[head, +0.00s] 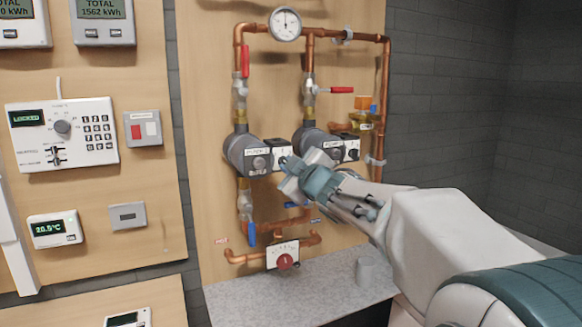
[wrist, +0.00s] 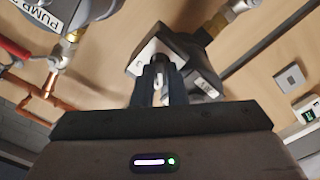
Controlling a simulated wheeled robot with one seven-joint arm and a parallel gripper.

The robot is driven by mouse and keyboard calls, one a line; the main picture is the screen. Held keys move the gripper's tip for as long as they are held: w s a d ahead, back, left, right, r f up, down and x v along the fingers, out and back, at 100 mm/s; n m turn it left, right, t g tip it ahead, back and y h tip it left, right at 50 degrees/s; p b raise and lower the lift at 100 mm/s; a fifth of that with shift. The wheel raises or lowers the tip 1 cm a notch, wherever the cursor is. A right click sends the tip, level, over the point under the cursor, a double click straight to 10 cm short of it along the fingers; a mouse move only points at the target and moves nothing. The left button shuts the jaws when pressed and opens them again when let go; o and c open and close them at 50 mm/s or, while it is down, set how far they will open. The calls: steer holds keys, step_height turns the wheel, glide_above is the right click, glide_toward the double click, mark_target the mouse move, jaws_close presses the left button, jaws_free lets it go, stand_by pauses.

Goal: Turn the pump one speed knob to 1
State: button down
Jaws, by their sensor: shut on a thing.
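Pump one (head: 240,150) is the left of two grey pumps on the wooden board in the head view. Its white control box (head: 279,146) is on its right side. My gripper (head: 286,164) is at the front of this box and hides most of the speed knob. In the wrist view, my gripper (wrist: 158,82) is shut on the dark knob (wrist: 158,60) in front of the pale box face (wrist: 146,56). The pump body (wrist: 190,62) is behind it. The knob's pointer and scale cannot be read.
Pump two (head: 312,143) is close on the right, with its own control box (head: 347,147). Copper pipes, a red-handled valve (head: 342,90) and a gauge (head: 286,23) surround the pumps. A grey ledge (head: 235,305) lies below. A control panel (head: 62,135) is on the left.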

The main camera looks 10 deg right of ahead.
steer(key=c, duration=1.5)
jaws_free()
steer(key=shift+o, duration=0.2)
steer(key=v, duration=1.3)
steer(key=shift+s+p, duration=0.4)
steer(key=shift+d, duration=0.1)
